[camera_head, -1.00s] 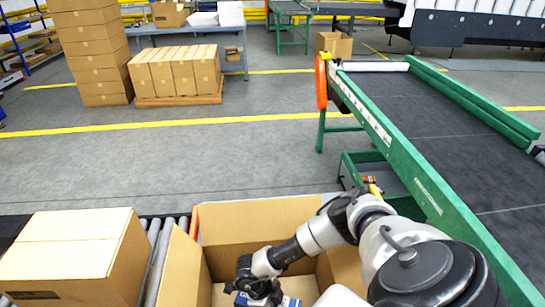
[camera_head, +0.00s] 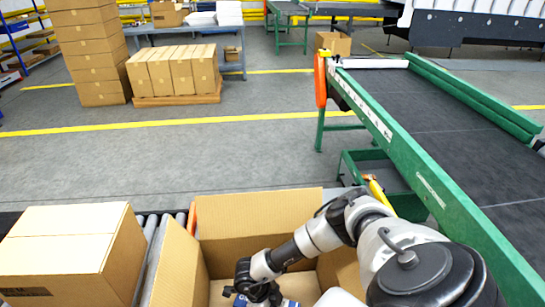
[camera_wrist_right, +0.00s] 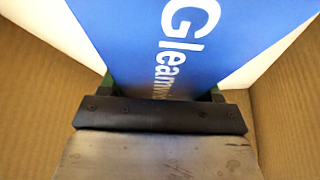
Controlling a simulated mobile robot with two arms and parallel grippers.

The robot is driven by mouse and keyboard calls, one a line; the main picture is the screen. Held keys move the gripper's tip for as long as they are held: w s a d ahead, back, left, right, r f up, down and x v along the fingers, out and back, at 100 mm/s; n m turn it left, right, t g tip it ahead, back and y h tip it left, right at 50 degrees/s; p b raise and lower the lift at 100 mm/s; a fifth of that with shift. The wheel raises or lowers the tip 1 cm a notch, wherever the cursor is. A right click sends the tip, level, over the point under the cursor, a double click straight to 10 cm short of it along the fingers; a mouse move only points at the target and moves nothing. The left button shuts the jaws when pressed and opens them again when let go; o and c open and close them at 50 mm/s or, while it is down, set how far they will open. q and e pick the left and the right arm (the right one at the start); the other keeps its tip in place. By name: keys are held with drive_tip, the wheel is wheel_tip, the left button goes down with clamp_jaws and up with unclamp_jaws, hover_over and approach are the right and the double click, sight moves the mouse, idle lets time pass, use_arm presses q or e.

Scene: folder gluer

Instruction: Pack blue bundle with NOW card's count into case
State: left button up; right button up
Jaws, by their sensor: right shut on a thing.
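The open cardboard case (camera_head: 262,219) stands on the roller conveyor at the bottom middle of the head view. My right arm reaches down into it. My right gripper (camera_head: 258,292) is inside the case, and the blue bundle (camera_head: 288,303) shows only as a small blue and white part at the bottom edge. In the right wrist view my right gripper (camera_wrist_right: 160,105) is shut on the blue bundle (camera_wrist_right: 180,45), which has white lettering reading "Gleam". Brown cardboard walls lie on both sides of it. The NOW card and my left gripper are not in view.
A closed carton (camera_head: 70,250) sits on the rollers (camera_head: 155,250) left of the case. A green-framed belt conveyor (camera_head: 430,110) runs along the right. Stacked cartons (camera_head: 92,50) and a loaded pallet (camera_head: 178,100) stand at the back left. The floor between is clear.

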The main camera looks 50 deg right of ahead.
drive_tip(key=shift+f, duration=0.4)
drive_tip(key=o, duration=1.2)
drive_tip(key=v, duration=1.1)
drive_tip(key=shift+b, duration=0.35)
drive_tip(key=shift+f, duration=0.1)
